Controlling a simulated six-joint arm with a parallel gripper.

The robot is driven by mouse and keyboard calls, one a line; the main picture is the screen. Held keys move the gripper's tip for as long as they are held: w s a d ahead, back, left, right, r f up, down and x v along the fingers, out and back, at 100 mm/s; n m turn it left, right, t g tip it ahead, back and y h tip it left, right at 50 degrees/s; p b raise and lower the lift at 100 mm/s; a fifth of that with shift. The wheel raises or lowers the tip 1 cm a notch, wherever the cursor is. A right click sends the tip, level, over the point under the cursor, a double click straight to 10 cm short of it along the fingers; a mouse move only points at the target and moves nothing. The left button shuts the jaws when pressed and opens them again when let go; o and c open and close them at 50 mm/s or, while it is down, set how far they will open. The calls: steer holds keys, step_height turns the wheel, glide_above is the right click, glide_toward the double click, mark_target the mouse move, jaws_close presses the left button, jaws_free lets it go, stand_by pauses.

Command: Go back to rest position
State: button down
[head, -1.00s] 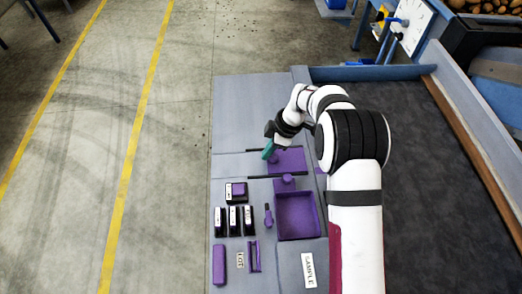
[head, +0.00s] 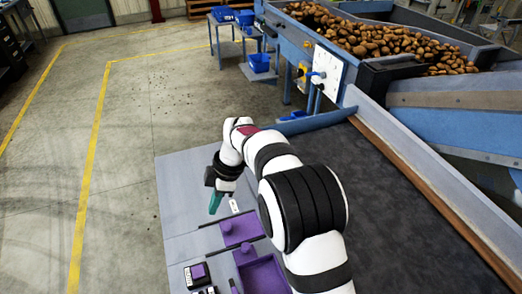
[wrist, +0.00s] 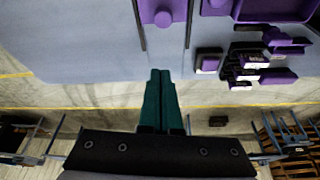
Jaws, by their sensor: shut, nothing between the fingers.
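My gripper (head: 214,203) has teal fingers and is raised above the grey panel (head: 180,180), left of my arm's larger links. In the wrist view my gripper (wrist: 161,100) has its two fingers together with nothing between them. Beyond the fingertips are the panel's bare surface and a purple plate with a round knob (wrist: 162,14). The purple plate also shows in the head view (head: 240,228), just below the gripper.
A purple tray (head: 262,272) and black-and-purple blocks (head: 197,272) sit at the near end of the panel. A dark conveyor bed (head: 400,190) lies right of my arm. Potatoes (head: 370,38) fill a hopper at the back. The floor at left is clear.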

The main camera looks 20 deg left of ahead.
steer(key=d+r+m+t, duration=0.1)
steer(key=d+r+m, duration=0.45)
steer(key=d, duration=0.35)
steer(key=d+r+m, duration=0.4)
steer(key=d+m, duration=0.2)
steer(key=d, duration=0.2)
steer(key=s+d+m+t+h, duration=0.1)
steer(key=s+d+m, duration=1.7)
steer(key=s+m, duration=0.1)
steer(key=shift+s+d, duration=0.2)
steer(key=shift+d, duration=0.1)
steer(key=shift+r, duration=0.1)
